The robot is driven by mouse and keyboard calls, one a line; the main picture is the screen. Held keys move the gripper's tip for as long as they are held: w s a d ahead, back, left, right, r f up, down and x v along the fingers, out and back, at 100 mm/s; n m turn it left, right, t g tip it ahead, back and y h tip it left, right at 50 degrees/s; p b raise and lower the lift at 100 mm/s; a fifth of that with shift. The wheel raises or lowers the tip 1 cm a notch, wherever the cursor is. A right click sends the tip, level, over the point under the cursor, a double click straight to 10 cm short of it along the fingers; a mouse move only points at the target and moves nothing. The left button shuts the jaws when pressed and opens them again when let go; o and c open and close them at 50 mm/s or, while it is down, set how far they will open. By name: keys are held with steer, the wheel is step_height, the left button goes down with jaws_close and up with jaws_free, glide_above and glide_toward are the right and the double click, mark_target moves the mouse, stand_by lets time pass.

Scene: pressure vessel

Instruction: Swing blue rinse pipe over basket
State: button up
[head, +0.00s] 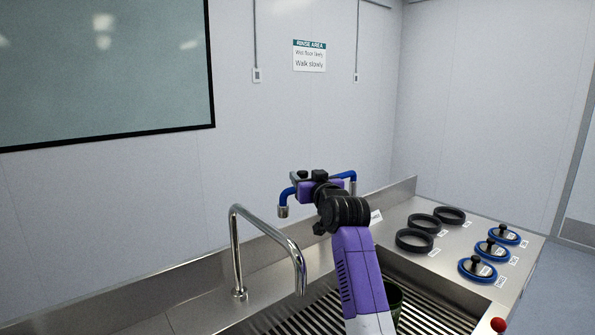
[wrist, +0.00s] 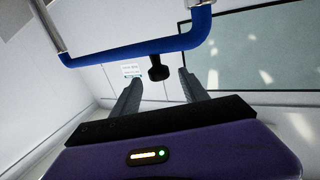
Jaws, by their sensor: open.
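The blue rinse pipe (head: 287,196) stands behind the sink, its metal-tipped end hanging at the left and another blue bend showing at the right of my gripper. In the wrist view the blue pipe (wrist: 140,51) crosses the top of the picture, just beyond the fingers. My gripper (wrist: 159,77) is open and empty, with a black knob (wrist: 158,68) seen between its fingers. In the head view my gripper (head: 312,176) overlaps the middle of the pipe; contact cannot be told. A dark round rim (head: 396,296), perhaps the basket, is mostly hidden behind my arm.
A steel faucet (head: 270,229) arches over the slatted sink (head: 270,318) left of my arm. Black rings (head: 414,240) and blue-rimmed lids (head: 478,268) with black knobs lie on the right counter. A red knob (head: 498,325) is at the front right. The wall is close behind.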

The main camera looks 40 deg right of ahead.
steer(key=x, duration=0.6)
steer(key=shift+w+p, duration=0.35)
steer(key=shift+p, duration=0.1)
steer(key=shift+d, duration=0.15)
jaws_close()
stand_by(1.0)
